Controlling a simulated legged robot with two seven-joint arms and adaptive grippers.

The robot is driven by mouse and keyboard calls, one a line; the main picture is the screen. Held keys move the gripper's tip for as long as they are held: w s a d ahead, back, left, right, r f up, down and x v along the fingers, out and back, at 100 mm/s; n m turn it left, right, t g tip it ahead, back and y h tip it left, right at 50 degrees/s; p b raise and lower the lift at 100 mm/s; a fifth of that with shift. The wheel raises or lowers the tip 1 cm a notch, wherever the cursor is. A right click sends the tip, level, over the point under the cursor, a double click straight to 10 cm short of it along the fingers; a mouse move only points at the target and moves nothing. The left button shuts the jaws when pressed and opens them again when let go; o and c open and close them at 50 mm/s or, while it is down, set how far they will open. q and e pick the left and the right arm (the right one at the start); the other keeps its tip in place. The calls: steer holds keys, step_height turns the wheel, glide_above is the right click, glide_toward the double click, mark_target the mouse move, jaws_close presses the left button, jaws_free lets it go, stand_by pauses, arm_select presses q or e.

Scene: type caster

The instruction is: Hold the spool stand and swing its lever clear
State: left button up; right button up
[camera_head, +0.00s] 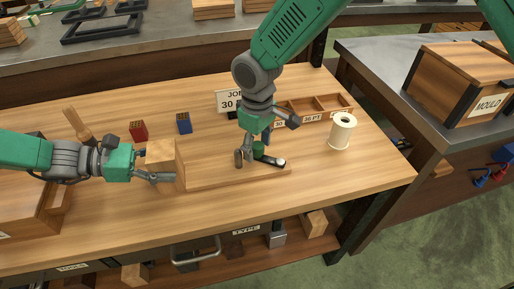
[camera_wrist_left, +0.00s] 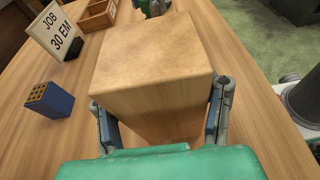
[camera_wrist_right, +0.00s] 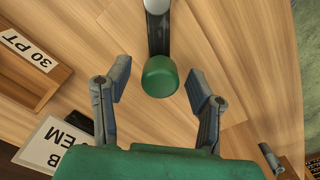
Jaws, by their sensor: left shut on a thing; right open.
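The spool stand shows in the head view as a wooden block and upright at the left end of a flat wooden board (camera_head: 215,176). My left gripper (camera_head: 160,172) is shut on the block (camera_wrist_left: 150,60), one finger on each side in the left wrist view. The lever (camera_head: 270,160) is a dark bar with a pale end and a green knob, lying at the board's right end. My right gripper (camera_wrist_right: 157,88) is open above it, pointing down. In the right wrist view the green knob (camera_wrist_right: 160,76) sits between its fingertips, with gaps on both sides.
A white spool (camera_head: 342,131) stands right of the board. Behind are a compartment tray (camera_head: 318,103), a job sign (camera_head: 230,100), and a blue block (camera_head: 184,123) and red block (camera_head: 138,131) with holes. The bench's front strip is clear.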

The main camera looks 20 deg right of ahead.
steer(key=shift+f, duration=0.6)
steer(key=c, duration=1.1)
